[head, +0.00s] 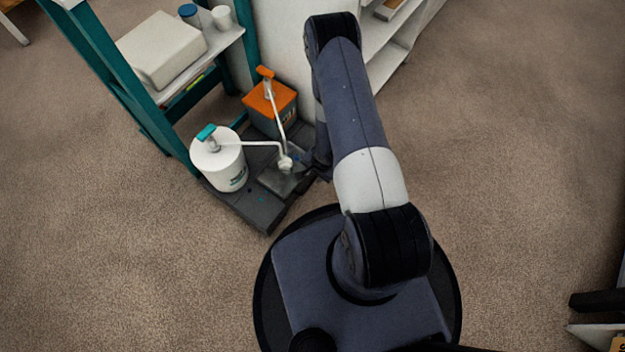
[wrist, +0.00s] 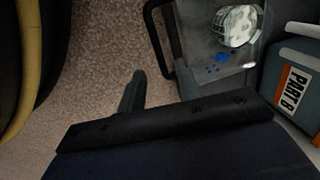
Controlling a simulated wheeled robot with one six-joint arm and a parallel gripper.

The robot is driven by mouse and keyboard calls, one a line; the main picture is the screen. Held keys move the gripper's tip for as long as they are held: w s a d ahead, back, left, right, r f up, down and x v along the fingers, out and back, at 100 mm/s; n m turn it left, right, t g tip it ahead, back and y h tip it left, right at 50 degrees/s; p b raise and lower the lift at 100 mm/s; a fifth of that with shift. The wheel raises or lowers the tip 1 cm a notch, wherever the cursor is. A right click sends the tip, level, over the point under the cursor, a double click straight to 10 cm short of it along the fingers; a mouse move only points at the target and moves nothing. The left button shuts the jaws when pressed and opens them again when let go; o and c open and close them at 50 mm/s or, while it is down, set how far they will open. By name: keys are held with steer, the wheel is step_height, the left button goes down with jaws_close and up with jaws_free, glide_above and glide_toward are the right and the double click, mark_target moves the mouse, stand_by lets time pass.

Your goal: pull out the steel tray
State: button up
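The steel tray (head: 278,182) lies flat on a dark base, under the two pump spouts. In the wrist view the tray (wrist: 196,62) is at the top, with a black bar handle (wrist: 152,42) on its left edge. A clear ribbed cup (wrist: 238,24) and blue spots are on the tray. My gripper (head: 314,173) is low beside the tray's right side in the head view. A second finger is not distinguishable.
A white pump container (head: 219,165) stands left of the tray and an orange-topped container (head: 271,105) behind it. A grey "PART B" container (wrist: 295,85) is right in the wrist view. A teal shelf rack (head: 115,82) stands left.

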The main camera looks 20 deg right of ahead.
mark_target(313, 180)
steer(key=f, duration=0.1)
steer(key=f+b, duration=0.1)
steer(key=f, duration=0.3)
steer(key=shift+w+a, duration=0.25)
steer(key=shift+w, duration=0.15)
jaws_close()
